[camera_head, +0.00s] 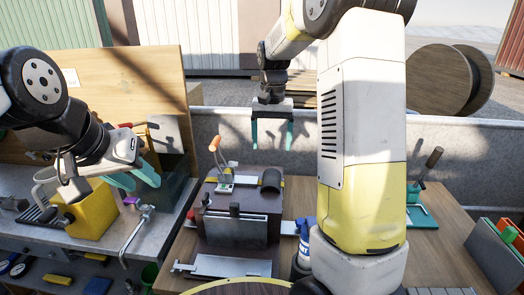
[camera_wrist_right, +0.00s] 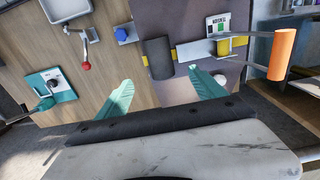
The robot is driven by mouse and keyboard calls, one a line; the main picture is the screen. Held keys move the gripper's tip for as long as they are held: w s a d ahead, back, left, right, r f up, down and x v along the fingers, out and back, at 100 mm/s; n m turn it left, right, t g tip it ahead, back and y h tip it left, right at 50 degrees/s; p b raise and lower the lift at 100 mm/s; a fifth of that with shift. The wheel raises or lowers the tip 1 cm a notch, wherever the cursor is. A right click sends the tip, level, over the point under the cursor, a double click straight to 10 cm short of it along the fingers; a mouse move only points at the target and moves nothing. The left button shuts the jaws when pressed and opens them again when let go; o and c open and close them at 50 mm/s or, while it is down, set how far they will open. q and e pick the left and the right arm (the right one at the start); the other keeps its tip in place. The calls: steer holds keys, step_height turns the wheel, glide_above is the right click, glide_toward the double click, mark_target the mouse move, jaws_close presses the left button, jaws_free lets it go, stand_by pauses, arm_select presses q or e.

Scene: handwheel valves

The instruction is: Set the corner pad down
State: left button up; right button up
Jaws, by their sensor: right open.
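A dark, curved piece that looks like the corner pad (camera_head: 270,181) rests on the top right edge of a brown box (camera_head: 240,229), over a yellow strap. It also shows in the right wrist view (camera_wrist_right: 158,58), with the strap coming out on both sides. My right gripper (camera_head: 272,135) is open and empty, above and behind the box. Its teal fingers (camera_wrist_right: 158,98) are apart, with nothing between them. My left gripper (camera_head: 134,180) hangs over the left bench, its teal fingers apart and empty.
An orange-handled ratchet (camera_head: 215,145) stands up from the box top. A yellow block (camera_head: 92,212) and a metal pipe fitting (camera_head: 137,235) are on the left bench. A blue can (camera_head: 304,240) stands right of the box. A teal-based lever (camera_head: 423,190) is farther right.

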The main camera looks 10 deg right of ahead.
steer(key=s+r+n+t+y, duration=0.25)
steer(key=s+r, duration=0.55)
steer(key=s, duration=0.5)
steer(key=s+a+n+t, duration=0.1)
steer(key=s+a+t, duration=0.1)
steer(key=s, duration=0.9)
steer(key=shift+s+f+t, duration=0.15)
steer(key=shift+f+t, duration=0.3)
steer(key=shift+t, duration=0.4)
